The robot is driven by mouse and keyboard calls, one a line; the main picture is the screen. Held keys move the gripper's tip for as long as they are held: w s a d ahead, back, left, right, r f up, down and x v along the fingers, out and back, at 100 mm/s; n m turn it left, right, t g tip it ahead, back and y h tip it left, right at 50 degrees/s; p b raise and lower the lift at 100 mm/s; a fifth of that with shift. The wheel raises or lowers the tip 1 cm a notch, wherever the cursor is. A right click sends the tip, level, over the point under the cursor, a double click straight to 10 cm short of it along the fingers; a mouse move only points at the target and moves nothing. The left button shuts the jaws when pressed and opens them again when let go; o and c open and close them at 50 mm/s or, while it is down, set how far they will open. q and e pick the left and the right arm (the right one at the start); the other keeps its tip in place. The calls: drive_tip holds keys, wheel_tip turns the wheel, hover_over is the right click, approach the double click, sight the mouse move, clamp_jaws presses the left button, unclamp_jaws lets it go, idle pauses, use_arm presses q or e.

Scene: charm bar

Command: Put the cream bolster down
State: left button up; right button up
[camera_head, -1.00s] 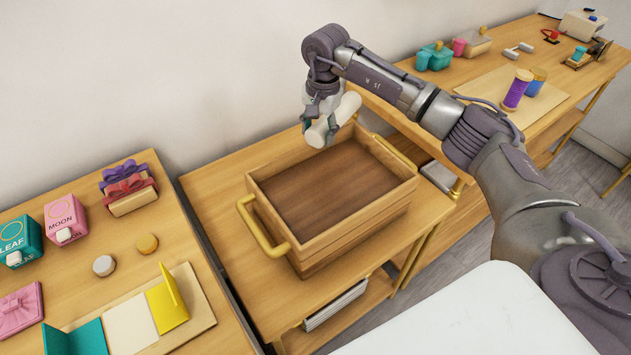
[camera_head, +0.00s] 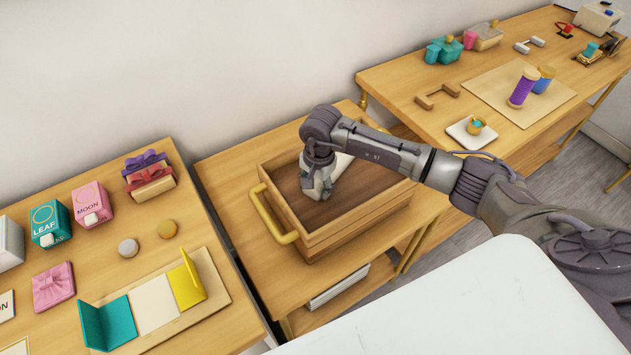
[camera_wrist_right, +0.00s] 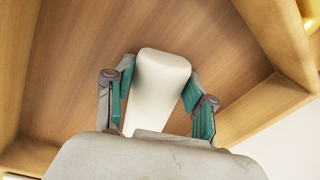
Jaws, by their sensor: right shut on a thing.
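The cream bolster (camera_wrist_right: 160,85) is held between the two fingers of my right gripper (camera_wrist_right: 158,110) in the right wrist view. Its far end points toward the brown floor of the wooden crate. In the head view my right gripper (camera_head: 318,188) is inside the crate (camera_head: 345,232), toward its back left. Part of the bolster (camera_head: 342,165) shows behind the gripper there; the rest is hidden by my arm. I cannot tell whether the bolster touches the crate floor. My left gripper is out of view.
The crate has a yellow handle (camera_head: 270,217) on its left side and stands on a wooden table (camera_head: 232,160). The left table holds gift boxes, cartons and a coloured folder (camera_head: 150,305). The right table holds spools (camera_head: 523,88) and a white saucer (camera_head: 472,132). The crate's front floor is clear.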

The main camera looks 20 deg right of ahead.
drive_tip(key=shift+f, duration=0.1)
drive_tip(key=o, duration=1.3)
drive_tip(key=shift+c, duration=0.2)
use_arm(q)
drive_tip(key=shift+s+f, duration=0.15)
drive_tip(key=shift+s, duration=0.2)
use_arm(e)
drive_tip(key=shift+r, duration=0.2)
drive_tip(key=shift+r, duration=0.2)
drive_tip(key=r+b, duration=0.1)
drive_tip(key=r, duration=0.2)
drive_tip(key=r+b, duration=0.1)
drive_tip(key=r, duration=0.3)
drive_tip(key=r+b, duration=0.1)
drive_tip(key=r, duration=0.2)
drive_tip(key=shift+s+d+r, duration=0.15)
drive_tip(key=shift+s+r, duration=0.05)
drive_tip(key=shift+s, duration=0.2)
use_arm(q)
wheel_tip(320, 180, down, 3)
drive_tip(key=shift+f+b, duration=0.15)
drive_tip(key=shift+b, duration=0.15)
use_arm(e)
drive_tip(key=shift+r, duration=0.5)
drive_tip(key=shift+s, duration=0.1)
